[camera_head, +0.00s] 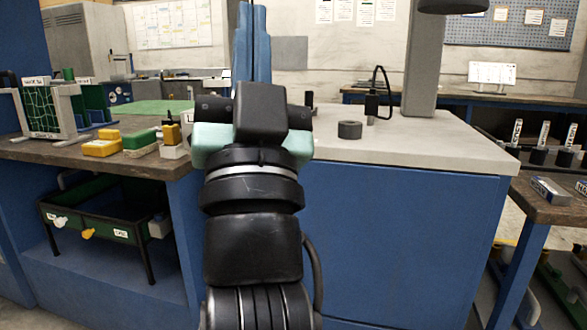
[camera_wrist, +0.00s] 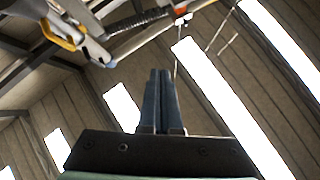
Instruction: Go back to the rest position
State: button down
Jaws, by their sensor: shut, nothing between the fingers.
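My gripper (camera_wrist: 160,73) points up toward the ceiling in the wrist view, its two dark blue fingers pressed together with nothing between them. In the head view its blue fingers (camera_head: 252,8) stand upright above my dark wrist, and the upper end reaches the top of the picture. My arm rises through the middle of the head view, in front of the benches. The gripper touches nothing that I can see.
A wooden bench (camera_head: 60,150) at left holds yellow and green blocks. A lower table (camera_head: 550,205) stands at right. Roof beams (camera_wrist: 40,65) show overhead.

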jog(key=s+d+r+n+h+p, duration=0.2)
jog(key=s+d+h, duration=0.15)
jog(key=s, duration=0.55)
notch_tip(320, 180, up, 37)
jog(key=y+p, duration=0.1)
jog(key=p, duration=3.5)
jog(key=shift+p, duration=0.3)
